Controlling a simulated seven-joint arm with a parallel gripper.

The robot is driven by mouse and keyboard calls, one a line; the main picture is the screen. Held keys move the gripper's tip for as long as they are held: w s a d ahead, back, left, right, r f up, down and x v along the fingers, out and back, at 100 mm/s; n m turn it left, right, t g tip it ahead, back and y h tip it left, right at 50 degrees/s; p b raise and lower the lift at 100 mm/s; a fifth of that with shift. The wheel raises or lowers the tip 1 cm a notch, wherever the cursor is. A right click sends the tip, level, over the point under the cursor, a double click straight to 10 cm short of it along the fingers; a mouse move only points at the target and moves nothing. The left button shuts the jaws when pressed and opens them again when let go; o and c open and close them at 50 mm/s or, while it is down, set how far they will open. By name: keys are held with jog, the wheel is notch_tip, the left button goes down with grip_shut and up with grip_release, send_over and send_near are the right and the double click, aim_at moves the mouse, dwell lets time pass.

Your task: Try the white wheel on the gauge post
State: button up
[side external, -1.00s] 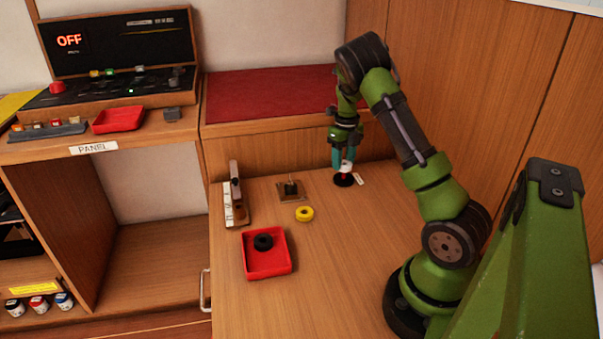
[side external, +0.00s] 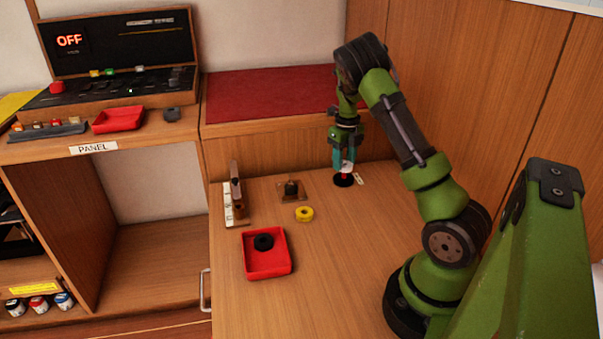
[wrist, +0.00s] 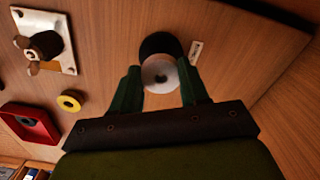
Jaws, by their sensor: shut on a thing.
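The white wheel (side external: 347,168) is between the fingers of my gripper (side external: 344,163), which is shut on it. In the wrist view the wheel (wrist: 160,75) shows its round face and a small dark centre. A short red post on a round black base (side external: 343,181), which looks like the gauge post, stands just below the wheel. In the wrist view the black base (wrist: 160,44) is partly covered by the wheel. I cannot tell whether the wheel is around the post's top or just above it.
A small white label (side external: 359,179) lies beside the black base. To the left are a square plate with a dark peg (side external: 291,189), a yellow ring (side external: 304,214) and a red tray (side external: 266,267) holding a black ring (side external: 263,242). A wooden wall is close behind on the right.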

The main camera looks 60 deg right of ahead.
jog(key=shift+f, duration=0.3)
jog(key=shift+d+r, duration=0.1)
jog(key=shift+r, duration=0.25)
dwell(1.5)
jog(key=o, duration=1.1)
jog(key=shift+r, duration=3)
jog(key=shift+r, duration=0.1)
notch_tip(320, 180, up, 17)
jog(key=shift+f, duration=0.15)
